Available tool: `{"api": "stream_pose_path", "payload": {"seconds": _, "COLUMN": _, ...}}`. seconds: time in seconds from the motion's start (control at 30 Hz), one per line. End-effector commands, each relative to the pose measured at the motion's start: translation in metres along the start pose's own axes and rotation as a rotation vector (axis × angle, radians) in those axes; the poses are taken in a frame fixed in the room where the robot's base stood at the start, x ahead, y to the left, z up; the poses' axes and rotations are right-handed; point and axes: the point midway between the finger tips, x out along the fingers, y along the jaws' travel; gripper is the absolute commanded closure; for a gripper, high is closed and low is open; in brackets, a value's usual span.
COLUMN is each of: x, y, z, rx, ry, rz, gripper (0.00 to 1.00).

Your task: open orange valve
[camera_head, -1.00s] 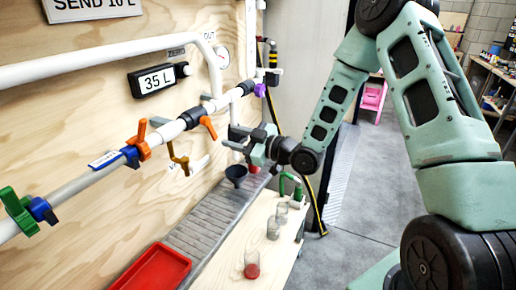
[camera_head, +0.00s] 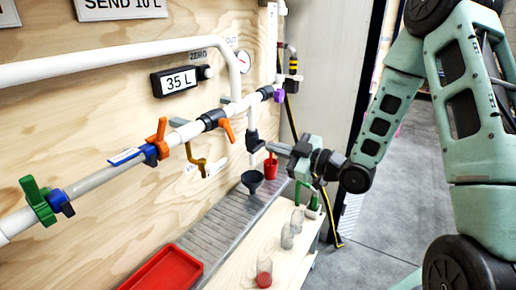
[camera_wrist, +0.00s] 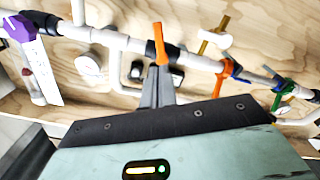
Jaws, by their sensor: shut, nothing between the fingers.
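Two orange handles sit on the white pipe along the plywood wall. One is an orange lever (camera_head: 228,131) hanging from a black fitting; the other is a winged orange valve (camera_head: 157,139) beside a blue collar, farther left. My gripper (camera_head: 270,148) is shut and empty, to the right of the orange lever and apart from it in the head view. In the wrist view my shut fingers (camera_wrist: 158,84) point toward the same orange lever (camera_wrist: 159,43), whose lower end is close to the fingertips; contact cannot be told. The winged orange valve (camera_wrist: 223,75) is farther right there.
A green valve (camera_head: 37,200), a brass lever (camera_head: 195,160) and a purple valve (camera_head: 279,96) are on or near the pipe. Below are a dark funnel (camera_head: 252,181), a red cup (camera_head: 271,168), a red tray (camera_head: 160,272) and glass jars (camera_head: 287,236). A 35 L display (camera_head: 174,80) hangs above.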

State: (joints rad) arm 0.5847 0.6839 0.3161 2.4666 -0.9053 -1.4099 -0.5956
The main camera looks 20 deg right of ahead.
Motion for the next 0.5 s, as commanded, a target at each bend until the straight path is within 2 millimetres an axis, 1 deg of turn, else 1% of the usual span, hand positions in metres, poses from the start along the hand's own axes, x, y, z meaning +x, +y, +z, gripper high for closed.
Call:
{"api": "stream_pose_path", "payload": {"seconds": 0.03, "x": 0.003, "y": -0.006, "z": 0.002, "rx": -0.06, "ry": 0.001, "rz": 0.006, "gripper": 1.0}}
{"api": "stream_pose_path", "payload": {"seconds": 0.17, "x": 0.012, "y": -0.017, "z": 0.005, "rx": -0.298, "ry": -0.008, "rz": 0.041, "gripper": 1.0}}
{"api": "stream_pose_path", "payload": {"seconds": 0.5, "x": 0.027, "y": -0.042, "z": 0.01, "rx": -1.011, "ry": -0.092, "rz": 0.133, "gripper": 1.0}}
